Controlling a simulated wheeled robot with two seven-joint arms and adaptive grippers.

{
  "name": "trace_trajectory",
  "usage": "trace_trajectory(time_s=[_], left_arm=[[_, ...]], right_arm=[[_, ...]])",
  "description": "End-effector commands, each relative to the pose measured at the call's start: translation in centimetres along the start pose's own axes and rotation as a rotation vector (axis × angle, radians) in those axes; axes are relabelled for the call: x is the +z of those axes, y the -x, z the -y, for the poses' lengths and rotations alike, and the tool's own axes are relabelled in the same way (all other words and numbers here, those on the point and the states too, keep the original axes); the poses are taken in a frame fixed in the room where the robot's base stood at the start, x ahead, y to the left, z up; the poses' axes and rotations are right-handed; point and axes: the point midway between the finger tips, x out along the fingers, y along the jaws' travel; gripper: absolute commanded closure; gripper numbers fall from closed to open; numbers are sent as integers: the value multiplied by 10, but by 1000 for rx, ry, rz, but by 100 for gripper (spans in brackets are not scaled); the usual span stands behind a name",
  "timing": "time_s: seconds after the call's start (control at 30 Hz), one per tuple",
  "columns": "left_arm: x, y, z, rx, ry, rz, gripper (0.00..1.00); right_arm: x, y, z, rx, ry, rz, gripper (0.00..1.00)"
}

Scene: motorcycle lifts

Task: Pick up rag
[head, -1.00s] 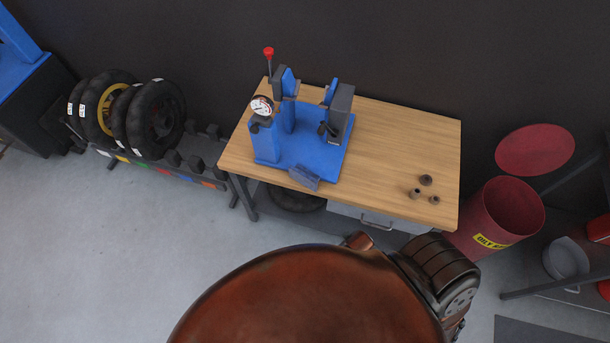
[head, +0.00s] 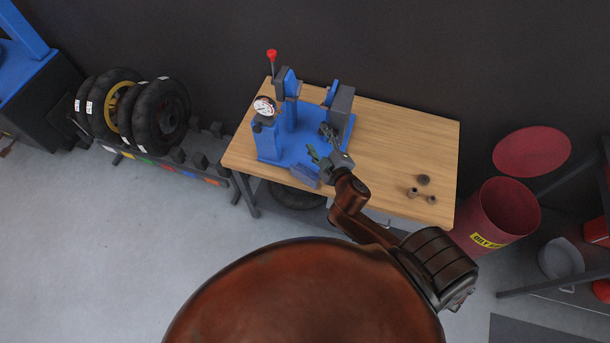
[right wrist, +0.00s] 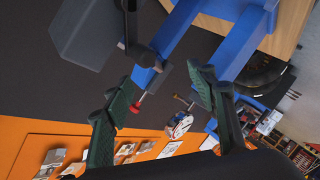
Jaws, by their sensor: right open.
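I cannot make out a rag in either view. My right gripper (head: 320,144) is over the front part of the blue bench press (head: 304,140), its green-padded fingers spread apart and empty. In the right wrist view, the gap between the open fingers (right wrist: 160,78) shows nothing held, with blue press parts, a red knob and the round gauge beyond them. I cannot tell whether the fingers touch the press. My left gripper is not in view.
The press stands on a wooden workbench (head: 395,145). Several small dark round parts (head: 424,180) lie at its right. A red bin (head: 504,212) with its lid open is right of the bench. Tires (head: 160,115) stand on a rack at left. Grey floor (head: 90,250) is clear.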

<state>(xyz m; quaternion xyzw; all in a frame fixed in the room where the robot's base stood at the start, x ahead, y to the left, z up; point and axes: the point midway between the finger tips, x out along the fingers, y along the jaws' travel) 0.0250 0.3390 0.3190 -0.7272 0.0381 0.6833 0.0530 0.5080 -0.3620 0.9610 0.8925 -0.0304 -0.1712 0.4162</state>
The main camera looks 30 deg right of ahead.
Motion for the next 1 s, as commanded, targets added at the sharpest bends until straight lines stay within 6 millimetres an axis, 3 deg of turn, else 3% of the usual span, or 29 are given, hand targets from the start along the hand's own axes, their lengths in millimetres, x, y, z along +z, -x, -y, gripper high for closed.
trace_trajectory(time_s=[0.03,0.1,0.17,0.2,0.27,0.33,0.37,0.43,0.53,0.63,0.73,0.83,1.0], left_arm=[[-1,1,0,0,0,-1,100],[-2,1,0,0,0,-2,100],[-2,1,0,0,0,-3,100],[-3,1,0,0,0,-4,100],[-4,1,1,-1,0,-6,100],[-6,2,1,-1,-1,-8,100],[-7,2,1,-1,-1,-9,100],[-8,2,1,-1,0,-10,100],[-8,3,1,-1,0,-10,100],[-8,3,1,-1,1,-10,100],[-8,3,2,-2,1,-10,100],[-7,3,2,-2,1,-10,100],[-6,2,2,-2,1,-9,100]], right_arm=[[-45,-6,-13,44,112,-136,48],[-111,-3,-15,94,295,-347,48],[-163,8,-2,118,473,-535,48],[-190,18,13,122,600,-655,48],[-217,35,45,109,799,-823,48],[-225,50,89,62,1049,-994,48],[-220,55,109,32,1161,-1057,48],[-190,57,148,-65,1426,-1173,48],[-116,43,177,-250,1787,-1248,48],[-37,18,170,-454,2080,-1227,48],[20,-2,147,-618,2267,-1162,48],[52,-12,129,-716,2363,-1111,48],[70,-23,127,-768,2404,-1082,48]])
